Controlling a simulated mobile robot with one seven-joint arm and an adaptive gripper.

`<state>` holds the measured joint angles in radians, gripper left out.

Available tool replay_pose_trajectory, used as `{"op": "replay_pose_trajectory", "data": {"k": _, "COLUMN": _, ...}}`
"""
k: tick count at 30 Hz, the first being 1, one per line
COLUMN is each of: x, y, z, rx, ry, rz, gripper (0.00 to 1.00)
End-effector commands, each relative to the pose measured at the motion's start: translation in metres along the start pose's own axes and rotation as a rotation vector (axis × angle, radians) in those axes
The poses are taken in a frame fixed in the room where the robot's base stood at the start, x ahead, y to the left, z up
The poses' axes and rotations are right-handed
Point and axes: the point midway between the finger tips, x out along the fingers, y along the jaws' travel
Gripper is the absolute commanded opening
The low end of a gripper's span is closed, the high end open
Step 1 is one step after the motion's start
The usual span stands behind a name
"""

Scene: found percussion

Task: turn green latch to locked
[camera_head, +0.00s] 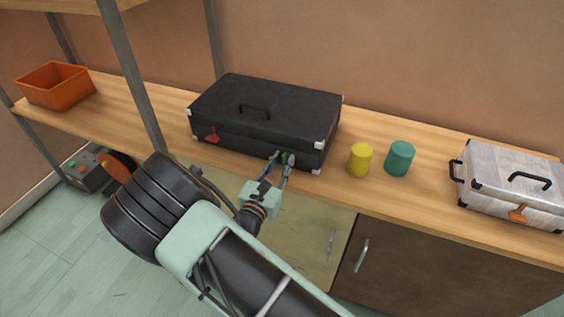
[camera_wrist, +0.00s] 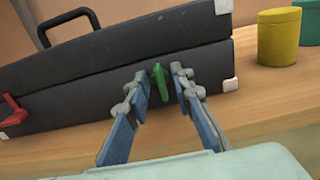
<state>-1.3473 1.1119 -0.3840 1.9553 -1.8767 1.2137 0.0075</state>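The green latch (camera_wrist: 160,82) is on the front face of the black case (camera_wrist: 75,70), near its right end. In the wrist view it stands nearly upright, slightly tilted, between my fingertips. My gripper (camera_wrist: 158,90) is open around the latch, with a gap visible on both sides. In the head view my gripper (camera_head: 279,162) reaches the case front, and the green latch (camera_head: 288,159) is partly hidden by the fingers. The black case (camera_head: 262,112) is closed and lies flat on the wooden shelf. A red latch (camera_head: 212,134) is at the left of its front.
A yellow cylinder (camera_head: 360,160) and a teal cylinder (camera_head: 400,158) stand right of the black case. A silver case (camera_head: 490,190) with an orange latch (camera_head: 517,213) is farther right. An orange bin (camera_head: 55,88) sits at the far left, beyond a metal post (camera_head: 135,85).

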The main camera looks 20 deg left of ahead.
Motion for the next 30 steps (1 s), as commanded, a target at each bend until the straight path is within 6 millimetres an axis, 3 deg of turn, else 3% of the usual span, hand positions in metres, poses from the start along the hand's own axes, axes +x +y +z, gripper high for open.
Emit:
{"op": "replay_pose_trajectory", "data": {"k": 5, "x": -0.0003, "y": -0.0001, "z": -0.0001, "rx": 0.000, "ry": 0.000, "rz": 0.000, "gripper": 0.00}}
{"op": "replay_pose_trajectory", "data": {"k": 20, "x": -0.0004, "y": -0.0004, "z": -0.0011, "rx": 0.049, "ry": 0.001, "rz": 0.000, "gripper": 0.00}}
{"op": "replay_pose_trajectory", "data": {"k": 30, "x": -0.0004, "y": -0.0019, "z": -0.0033, "rx": 0.290, "ry": 0.002, "rz": -0.002, "gripper": 0.00}}
